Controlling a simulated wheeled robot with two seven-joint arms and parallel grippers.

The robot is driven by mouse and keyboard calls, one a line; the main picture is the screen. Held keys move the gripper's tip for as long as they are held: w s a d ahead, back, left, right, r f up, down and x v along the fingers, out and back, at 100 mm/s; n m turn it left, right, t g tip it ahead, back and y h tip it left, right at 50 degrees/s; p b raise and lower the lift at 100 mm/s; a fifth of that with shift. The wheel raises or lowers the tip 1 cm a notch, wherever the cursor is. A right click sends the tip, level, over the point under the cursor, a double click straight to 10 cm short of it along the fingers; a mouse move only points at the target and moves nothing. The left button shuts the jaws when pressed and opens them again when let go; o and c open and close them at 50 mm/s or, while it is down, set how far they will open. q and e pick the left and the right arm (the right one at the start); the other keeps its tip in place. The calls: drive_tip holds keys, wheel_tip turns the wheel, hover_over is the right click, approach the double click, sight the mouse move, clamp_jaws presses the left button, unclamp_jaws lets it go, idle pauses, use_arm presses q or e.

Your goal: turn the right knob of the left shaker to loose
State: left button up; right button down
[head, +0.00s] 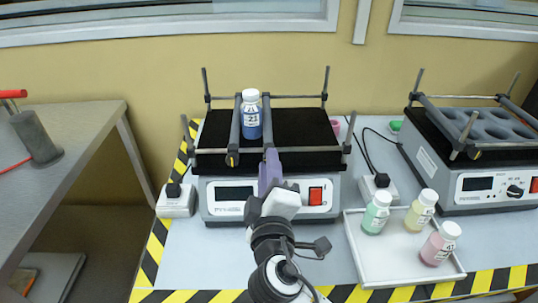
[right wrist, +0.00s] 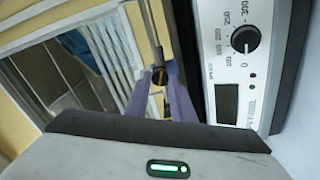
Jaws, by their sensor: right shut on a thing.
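The left shaker (head: 290,128) stands on the table with a black top, corner posts and two grey clamp bars. A blue bottle with a white cap (head: 250,115) stands upright between the bars. The left knob (head: 232,159), dark with a yellow mark, is at the front end of the left bar. My right gripper (head: 270,165), with purple fingers, is at the front end of the right bar and hides the right knob there. In the right wrist view the fingers close on the right knob (right wrist: 159,77), dark with a yellow mark. My left gripper is not in view.
A white tray (head: 388,270) with green, yellow and pink bottles is at the front right. A second shaker (head: 480,183) stands at the right. White power sockets (head: 175,201) and cables lie beside the left shaker. Striped tape marks the table edge. A grey side table (head: 85,135) is at left.

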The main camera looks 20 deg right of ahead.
use_arm(q)
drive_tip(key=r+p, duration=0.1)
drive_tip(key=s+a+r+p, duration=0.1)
drive_tip(key=p, duration=0.1)
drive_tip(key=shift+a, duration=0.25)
use_arm(e)
drive_tip(key=n, duration=0.4)
drive_tip(key=shift+n, duration=0.3)
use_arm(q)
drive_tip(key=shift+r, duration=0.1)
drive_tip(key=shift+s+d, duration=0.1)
use_arm(e)
drive_tip(key=c, duration=1.5)
unclamp_jaws()
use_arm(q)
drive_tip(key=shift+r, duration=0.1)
use_arm(e)
drive_tip(key=shift+r, duration=0.1)
